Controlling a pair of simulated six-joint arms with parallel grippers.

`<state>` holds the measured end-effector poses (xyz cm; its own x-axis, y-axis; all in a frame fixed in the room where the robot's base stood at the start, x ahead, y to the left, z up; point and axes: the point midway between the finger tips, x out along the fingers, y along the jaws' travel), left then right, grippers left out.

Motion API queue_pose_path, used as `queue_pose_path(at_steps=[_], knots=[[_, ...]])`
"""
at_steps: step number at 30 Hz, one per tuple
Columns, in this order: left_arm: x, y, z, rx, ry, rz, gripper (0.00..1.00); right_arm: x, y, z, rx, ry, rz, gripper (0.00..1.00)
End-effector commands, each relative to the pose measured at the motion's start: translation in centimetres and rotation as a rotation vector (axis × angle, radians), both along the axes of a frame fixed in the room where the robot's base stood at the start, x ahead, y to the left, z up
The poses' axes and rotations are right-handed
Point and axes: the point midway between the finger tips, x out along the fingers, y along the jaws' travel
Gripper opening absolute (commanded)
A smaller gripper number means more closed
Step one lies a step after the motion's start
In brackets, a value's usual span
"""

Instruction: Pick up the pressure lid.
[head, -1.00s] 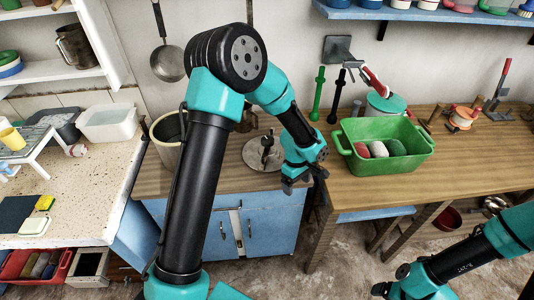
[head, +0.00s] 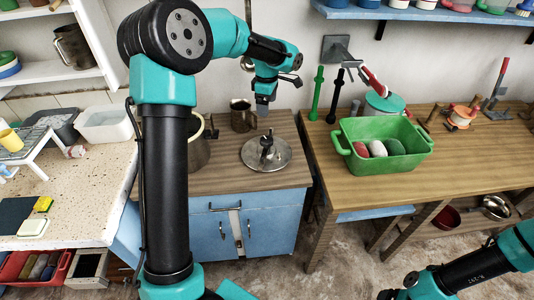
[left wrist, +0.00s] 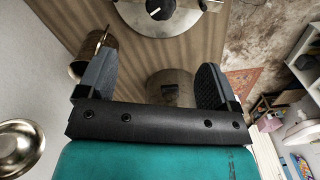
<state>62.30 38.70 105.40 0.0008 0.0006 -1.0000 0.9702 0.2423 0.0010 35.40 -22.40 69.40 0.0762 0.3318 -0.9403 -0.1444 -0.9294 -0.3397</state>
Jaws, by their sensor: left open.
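The pressure lid (head: 280,161) is a round grey metal lid with a dark upright fitting at its centre. It lies flat on the wooden top of the blue cabinet. In the left wrist view the lid (left wrist: 185,25) is at the top edge, partly cut off, beyond my fingertips. My left gripper (head: 263,106) is open and empty, above and behind the lid, apart from it; its spread fingers also show in the left wrist view (left wrist: 152,80). My right gripper (head: 388,294) is at the bottom edge, mostly cut off, far from the lid.
A metal mug (head: 242,117) stands behind the lid. A large pot (head: 203,148) stands left of it, partly hidden by my left arm. A green tub (head: 385,165) with rounded objects stands on the bench to the right. A ladle (left wrist: 17,145) shows in the left wrist view.

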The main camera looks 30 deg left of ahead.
Motion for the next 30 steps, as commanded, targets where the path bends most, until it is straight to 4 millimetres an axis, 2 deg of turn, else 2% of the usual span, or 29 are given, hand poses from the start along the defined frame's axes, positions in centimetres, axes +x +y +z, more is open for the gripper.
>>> queue_pose_path(at_steps=[5, 21, 25, 30], knots=[[-0.1, 0.0, -2.2, -0.001, 0.004, 0.000, 0.85, 0.0, 0.0, 0.0, 0.000, 0.000, 0.000, 0.85], [-0.1, 0.0, -11.0, -0.001, 0.003, -0.001, 0.85, 0.0, 0.0, 0.0, 0.000, 0.000, 0.000, 0.85], [0.0, 0.0, -11.9, -0.001, 0.002, -0.001, 0.85, 0.0, 0.0, 0.0, 0.000, 0.000, 0.000, 0.85], [0.0, 0.0, -12.0, -0.001, 0.001, -0.001, 0.85, 0.0, 0.0, 0.0, 0.000, 0.000, 0.000, 0.85]])
